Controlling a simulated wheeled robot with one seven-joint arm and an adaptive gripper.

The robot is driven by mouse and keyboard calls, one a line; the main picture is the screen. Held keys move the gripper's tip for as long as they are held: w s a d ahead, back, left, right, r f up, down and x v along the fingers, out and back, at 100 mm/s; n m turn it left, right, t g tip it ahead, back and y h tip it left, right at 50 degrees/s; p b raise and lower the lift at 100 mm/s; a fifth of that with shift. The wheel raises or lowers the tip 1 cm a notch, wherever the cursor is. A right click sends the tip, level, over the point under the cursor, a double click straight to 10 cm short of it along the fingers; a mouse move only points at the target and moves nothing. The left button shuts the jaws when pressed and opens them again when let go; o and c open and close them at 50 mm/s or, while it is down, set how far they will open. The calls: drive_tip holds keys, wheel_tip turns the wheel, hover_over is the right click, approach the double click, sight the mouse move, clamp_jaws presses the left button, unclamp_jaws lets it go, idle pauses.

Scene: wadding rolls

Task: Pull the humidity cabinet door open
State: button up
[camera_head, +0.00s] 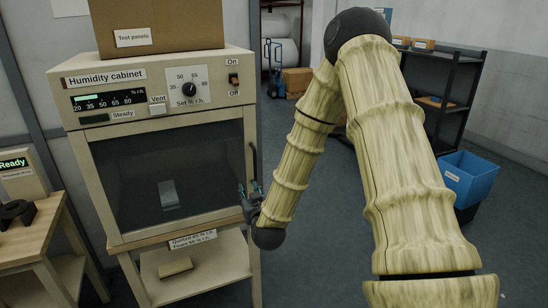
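The humidity cabinet (150,75) is a beige box with a control panel on top. Its dark glass door (165,175) appears closed and fills most of the front. A pale, small block or panel shows through the glass. A dark vertical handle (253,160) stands at the door's right edge. My gripper (247,192) is at the lower end of the handle, seen small and from behind my arm. I cannot tell whether its fingers touch or close around the handle.
A cardboard box (165,22) sits on the cabinet. The cabinet stands on a wooden stand (205,268). A side table (30,235) is at left. A dark shelf (445,95) and blue bin (470,178) are at right. Open floor lies right of the cabinet.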

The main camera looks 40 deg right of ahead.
drive_tip(key=m+t+h, duration=0.1)
drive_tip(key=h, duration=0.1)
approach(255, 161)
drive_tip(key=p+x, duration=0.3)
drive_tip(key=x, duration=0.7)
drive_tip(key=shift+w+d, duration=0.25)
drive_tip(key=shift+w, duration=0.1)
clamp_jaws()
drive_tip(key=shift+a, duration=0.1)
